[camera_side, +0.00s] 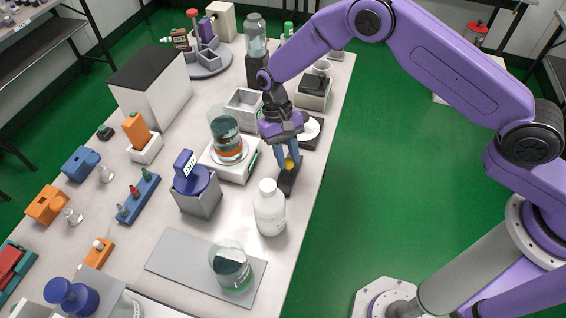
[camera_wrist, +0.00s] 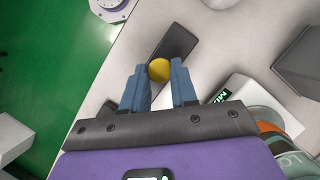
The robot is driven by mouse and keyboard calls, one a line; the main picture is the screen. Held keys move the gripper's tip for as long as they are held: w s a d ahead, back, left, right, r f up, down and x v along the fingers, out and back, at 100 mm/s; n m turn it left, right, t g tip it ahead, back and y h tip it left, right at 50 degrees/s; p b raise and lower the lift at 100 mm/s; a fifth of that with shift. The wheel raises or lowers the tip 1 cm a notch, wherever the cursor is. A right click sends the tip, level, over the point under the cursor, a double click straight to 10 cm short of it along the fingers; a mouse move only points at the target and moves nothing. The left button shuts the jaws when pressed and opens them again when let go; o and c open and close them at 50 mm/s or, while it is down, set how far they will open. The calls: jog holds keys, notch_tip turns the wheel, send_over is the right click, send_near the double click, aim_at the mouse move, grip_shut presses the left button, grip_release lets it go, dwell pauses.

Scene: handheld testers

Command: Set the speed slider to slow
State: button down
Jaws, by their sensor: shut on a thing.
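The speed slider shows as a dark narrow base (camera_side: 288,184) with a round yellow knob (camera_side: 291,165), near the table's right edge in the side view. In the wrist view the dark base (camera_wrist: 177,38) runs diagonally, and the yellow knob (camera_wrist: 159,70) sits between the blue fingertips. My gripper (camera_side: 288,162) points down over the base and is shut on the knob. I cannot read any slow or fast marking.
A white stirrer-like unit (camera_side: 230,170) with a beaker (camera_side: 226,130) stands close left of my gripper. A white bottle (camera_side: 269,210) stands just in front of the slider. A dark pad with a white disc (camera_side: 310,130) lies behind. The table edge is close on the right.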

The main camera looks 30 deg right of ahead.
jog(key=shift+w+d, duration=0.2)
jog(key=c, duration=0.9)
grip_release()
jog(key=shift+o, duration=0.2)
jog(key=v, duration=1.7)
jog(key=shift+r, duration=0.3)
